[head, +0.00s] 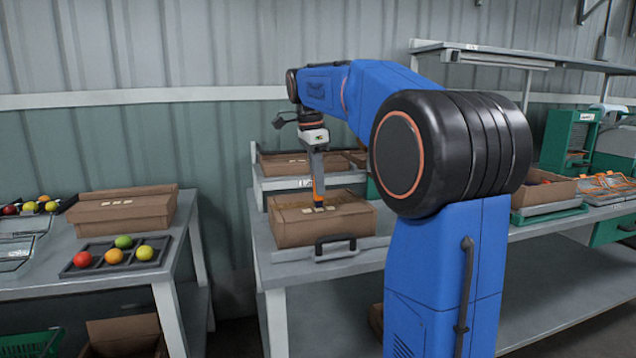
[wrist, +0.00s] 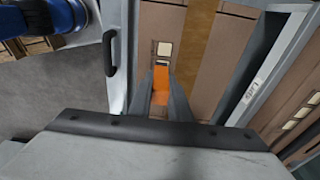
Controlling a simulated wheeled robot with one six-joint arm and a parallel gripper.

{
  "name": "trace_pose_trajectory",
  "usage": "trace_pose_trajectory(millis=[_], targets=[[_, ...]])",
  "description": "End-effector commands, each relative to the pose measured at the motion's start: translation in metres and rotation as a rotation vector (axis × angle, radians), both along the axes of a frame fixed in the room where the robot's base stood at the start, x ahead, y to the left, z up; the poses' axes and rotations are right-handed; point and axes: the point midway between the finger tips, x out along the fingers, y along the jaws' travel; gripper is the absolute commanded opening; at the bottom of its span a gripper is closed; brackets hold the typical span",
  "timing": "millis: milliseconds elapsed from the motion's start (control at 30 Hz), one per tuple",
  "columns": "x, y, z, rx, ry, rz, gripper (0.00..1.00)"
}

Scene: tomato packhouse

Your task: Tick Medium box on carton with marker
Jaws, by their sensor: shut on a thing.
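The carton (head: 300,226) is a closed brown box on the middle bench, with tape along its top and small pale label squares. My gripper (head: 318,184) points down over the carton's top and is shut on the orange marker (head: 318,189). In the wrist view, the marker (wrist: 160,82) sits between the two grey fingers of my gripper (wrist: 163,95). Its far end is close to a pale label square (wrist: 164,49) on the carton (wrist: 196,65). Whether the tip touches the carton cannot be told. The printing on the squares is too small to read.
Another carton (head: 122,207) stands on the left table beside a dark tray (head: 97,257) of tomatoes. A black handle (head: 335,240) stands at the carton's front edge. More boxes lie on a shelf (head: 310,181) behind. An open box (head: 545,190) stands at the right.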

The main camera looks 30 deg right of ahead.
Motion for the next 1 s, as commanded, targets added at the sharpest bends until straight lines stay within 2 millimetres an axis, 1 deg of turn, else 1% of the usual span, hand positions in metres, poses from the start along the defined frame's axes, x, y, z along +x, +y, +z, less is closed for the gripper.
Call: trace_pose_trajectory(millis=[1000], targets=[[0.0,-0.0001,-0.008,0.0,0.0,0.0,0.0]])
